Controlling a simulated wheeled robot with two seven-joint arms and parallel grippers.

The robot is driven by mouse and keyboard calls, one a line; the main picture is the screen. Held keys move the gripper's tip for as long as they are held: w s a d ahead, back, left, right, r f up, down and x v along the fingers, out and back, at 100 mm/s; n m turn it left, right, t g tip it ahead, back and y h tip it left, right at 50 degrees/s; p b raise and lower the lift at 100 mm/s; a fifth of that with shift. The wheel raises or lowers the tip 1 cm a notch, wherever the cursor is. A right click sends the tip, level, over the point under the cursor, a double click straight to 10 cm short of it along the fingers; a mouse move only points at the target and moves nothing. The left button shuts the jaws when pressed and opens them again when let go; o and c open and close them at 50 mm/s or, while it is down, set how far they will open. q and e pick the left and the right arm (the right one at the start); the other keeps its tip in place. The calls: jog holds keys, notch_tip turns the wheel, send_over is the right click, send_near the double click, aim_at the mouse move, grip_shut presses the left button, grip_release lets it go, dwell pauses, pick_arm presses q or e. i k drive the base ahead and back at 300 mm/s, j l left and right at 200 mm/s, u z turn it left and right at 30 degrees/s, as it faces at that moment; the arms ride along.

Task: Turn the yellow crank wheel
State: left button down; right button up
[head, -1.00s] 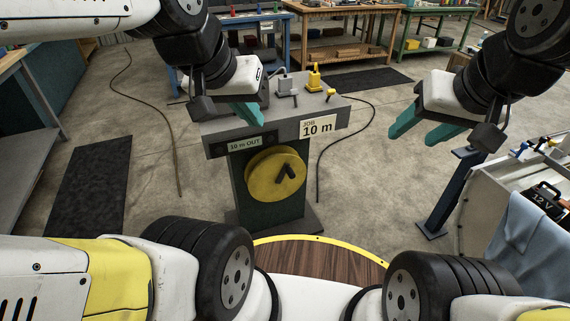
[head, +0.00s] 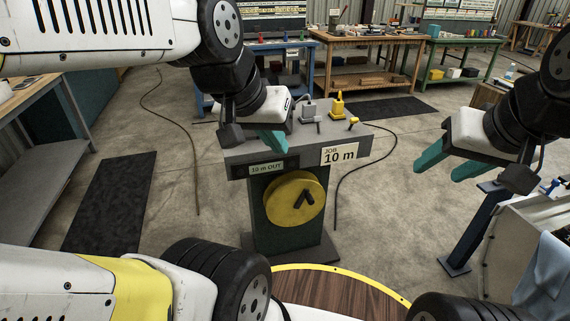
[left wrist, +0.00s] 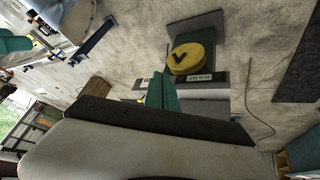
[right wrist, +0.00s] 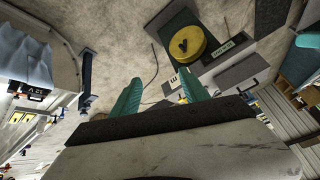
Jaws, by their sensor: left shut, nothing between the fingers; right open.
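The wheel also shows in the left wrist view (left wrist: 188,59) and the right wrist view (right wrist: 188,44). My left gripper (head: 284,149) is shut and empty, its teal fingers together in front of the pedestal's top, above the wheel and apart from it. My right gripper (head: 436,172) is open and empty, to the right of the pedestal and well away from the wheel. Its two spread fingers show in the right wrist view.
The pedestal carries signs "10 m OUT" (head: 266,169) and "JOB 10 m" (head: 339,154), with a grey block and a yellow plug (head: 338,106) on top. A cable lies on the floor to the left. A blue post (head: 471,231) stands at right. Floor around the pedestal is mostly clear.

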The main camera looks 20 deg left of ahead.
aim_at(293, 198)
jog(key=u, duration=0.4)
jog(key=l+u, duration=0.15)
jog(key=u, duration=0.25)
jog(key=l+u, duration=0.1)
jog(key=u, duration=0.3)
jog(key=l+u, duration=0.25)
jog(key=l, duration=0.25)
jog(key=l+u, duration=0.25)
jog(key=l, duration=0.2)
jog(key=k+l+u, duration=0.1)
jog(key=l+u, duration=0.15)
jog(key=l, duration=0.25)
jog(key=k+l+u, duration=0.25)
jog(key=l, duration=0.2)
jog(key=k+l, duration=0.1)
jog(key=l, duration=0.3)
jog(key=k+l, duration=0.1)
jog(key=l, duration=0.3)
jog(key=k+l, duration=0.1)
jog(key=l, duration=0.3)
jog(key=i+l, duration=0.4)
